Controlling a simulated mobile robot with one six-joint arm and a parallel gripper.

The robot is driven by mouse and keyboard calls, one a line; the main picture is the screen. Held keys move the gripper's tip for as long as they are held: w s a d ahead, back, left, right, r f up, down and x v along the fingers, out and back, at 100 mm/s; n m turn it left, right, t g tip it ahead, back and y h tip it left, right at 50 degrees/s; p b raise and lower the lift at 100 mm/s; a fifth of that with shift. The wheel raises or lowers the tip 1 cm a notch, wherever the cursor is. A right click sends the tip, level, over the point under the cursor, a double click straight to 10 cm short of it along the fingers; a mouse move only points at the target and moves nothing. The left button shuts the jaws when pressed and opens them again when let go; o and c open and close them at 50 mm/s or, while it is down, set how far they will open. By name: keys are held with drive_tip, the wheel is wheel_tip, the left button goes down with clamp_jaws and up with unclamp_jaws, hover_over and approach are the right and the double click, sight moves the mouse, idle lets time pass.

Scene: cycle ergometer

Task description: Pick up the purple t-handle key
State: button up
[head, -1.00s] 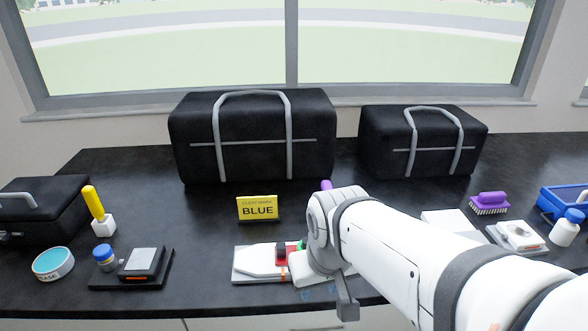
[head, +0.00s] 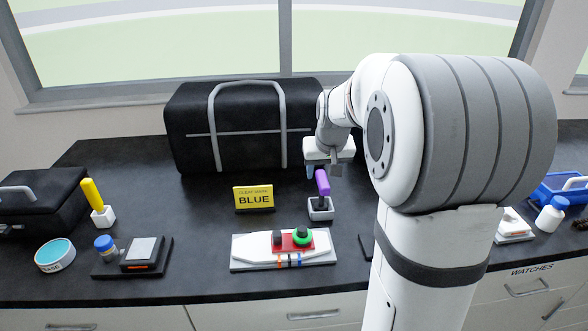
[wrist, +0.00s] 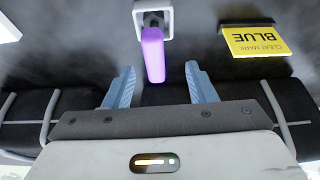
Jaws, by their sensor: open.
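The purple t-handle key (head: 322,183) stands upright in a small grey-white holder (head: 320,208) on the black bench, to the right of the yellow BLUE sign. In the wrist view the purple handle (wrist: 152,55) shows just ahead of the fingers and roughly midway between them, with its holder (wrist: 152,17) beyond. My gripper (wrist: 160,85) is open and empty, with its two blue fingers spread apart. In the head view my gripper (head: 323,170) is just behind and above the key, and its fingers are partly hidden.
A yellow sign reading BLUE (head: 254,198) stands left of the holder. A white board with red, green and black parts (head: 250,252) lies in front. A large black bag (head: 190,130) stands close behind. The bench between sign and left tray is clear.

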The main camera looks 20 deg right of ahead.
sight(322, 178)
drive_tip(key=shift+w+d+f, duration=0.1)
drive_tip(key=shift+w+d, duration=0.45)
drive_tip(key=shift+w, duration=0.25)
drive_tip(key=shift+w+d+f, duration=0.15)
drive_tip(key=shift+w+f, duration=0.05)
drive_tip(key=shift+w, duration=0.05)
drive_tip(key=p+x, duration=0.1)
drive_tip(key=x, duration=0.6)
drive_tip(key=shift+f, duration=0.3)
drive_tip(key=shift+s, duration=0.1)
drive_tip(key=shift+c, duration=0.5)
clamp_jaws()
